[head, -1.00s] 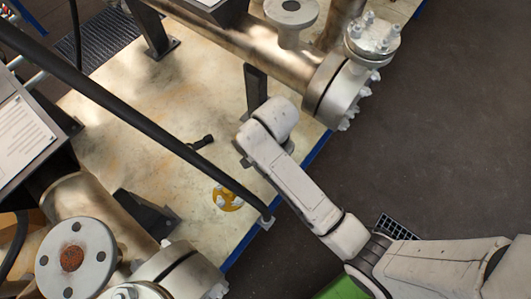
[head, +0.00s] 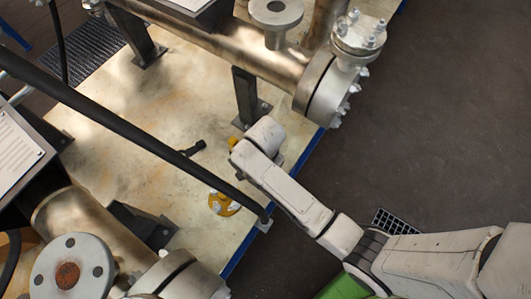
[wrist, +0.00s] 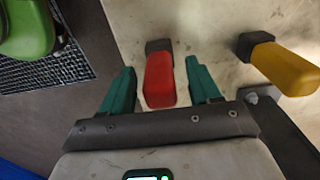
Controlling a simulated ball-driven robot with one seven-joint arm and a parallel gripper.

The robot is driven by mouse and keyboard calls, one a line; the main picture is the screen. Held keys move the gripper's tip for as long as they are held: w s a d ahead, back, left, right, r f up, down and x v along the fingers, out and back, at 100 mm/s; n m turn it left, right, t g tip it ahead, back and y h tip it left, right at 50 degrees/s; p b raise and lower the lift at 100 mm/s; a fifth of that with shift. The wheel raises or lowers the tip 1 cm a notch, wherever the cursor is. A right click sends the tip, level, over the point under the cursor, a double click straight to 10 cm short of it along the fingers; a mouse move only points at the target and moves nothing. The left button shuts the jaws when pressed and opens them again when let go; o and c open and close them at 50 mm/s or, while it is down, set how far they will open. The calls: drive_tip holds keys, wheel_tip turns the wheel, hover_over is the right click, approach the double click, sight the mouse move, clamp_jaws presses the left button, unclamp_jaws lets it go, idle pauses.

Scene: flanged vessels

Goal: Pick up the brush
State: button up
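In the wrist view, a red block-shaped handle with a dark end (wrist: 160,78) lies on the pale platform, and a similar yellow one (wrist: 283,66) lies to its right. I cannot tell for certain which is the brush. My gripper (wrist: 164,82) is open, its two teal fingers on either side of the red handle, with gaps on both sides. I cannot tell how far above the platform the fingers are. In the head view, my arm's end hides the gripper and the red handle; a bit of yellow (head: 233,143) shows beside it.
A green object (wrist: 28,28) is near a dark grating (wrist: 50,62).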

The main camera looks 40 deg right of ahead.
drive_tip(key=c, duration=1)
